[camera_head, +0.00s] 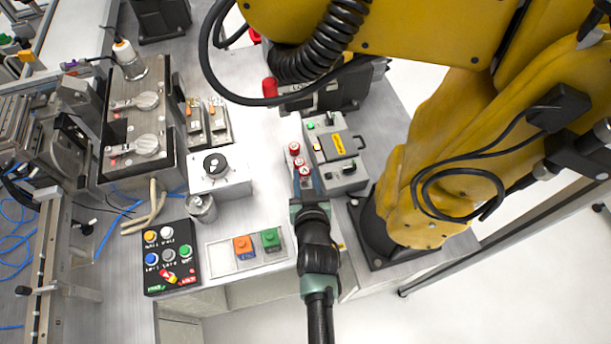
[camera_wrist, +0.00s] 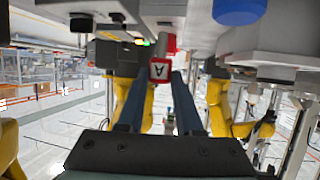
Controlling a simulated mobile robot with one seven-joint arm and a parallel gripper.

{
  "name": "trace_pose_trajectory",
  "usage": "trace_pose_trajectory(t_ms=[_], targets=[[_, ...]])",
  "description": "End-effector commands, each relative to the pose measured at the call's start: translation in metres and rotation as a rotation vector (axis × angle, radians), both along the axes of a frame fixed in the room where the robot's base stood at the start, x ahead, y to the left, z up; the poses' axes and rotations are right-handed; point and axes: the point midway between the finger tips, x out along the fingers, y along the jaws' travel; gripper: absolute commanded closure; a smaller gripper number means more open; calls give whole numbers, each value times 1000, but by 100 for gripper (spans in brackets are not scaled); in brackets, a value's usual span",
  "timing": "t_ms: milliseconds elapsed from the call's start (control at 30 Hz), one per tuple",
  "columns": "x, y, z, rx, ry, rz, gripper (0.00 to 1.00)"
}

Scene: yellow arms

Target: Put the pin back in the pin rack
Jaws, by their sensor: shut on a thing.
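A red and white pin marked with a letter A (camera_head: 304,170) sits between my gripper's fingertips (camera_head: 306,184) in the head view. In the wrist view the same pin (camera_wrist: 160,70) shows its white lettered face between the two dark fingers, and my gripper is shut on it. The pale pin rack (camera_head: 294,128) appears as a narrow white strip just beyond my gripper. More red-topped pins (camera_head: 294,148) stand in line there, close to the held pin. I cannot tell whether the held pin touches the rack; its lower end is hidden.
A button panel (camera_head: 172,257) and a tray with orange and green buttons (camera_head: 250,247) lie to the left. A large yellow arm (camera_head: 440,170) stands at right. Bare bench (camera_head: 255,125) shows left of the rack.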

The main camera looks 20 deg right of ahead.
Motion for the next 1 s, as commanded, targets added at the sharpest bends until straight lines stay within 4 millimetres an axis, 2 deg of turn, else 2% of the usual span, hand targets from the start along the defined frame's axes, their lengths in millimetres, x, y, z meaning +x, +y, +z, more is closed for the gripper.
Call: trace_pose_trajectory(t_ms=[1000], targets=[[0,0,-32,0,-1,0,100]])
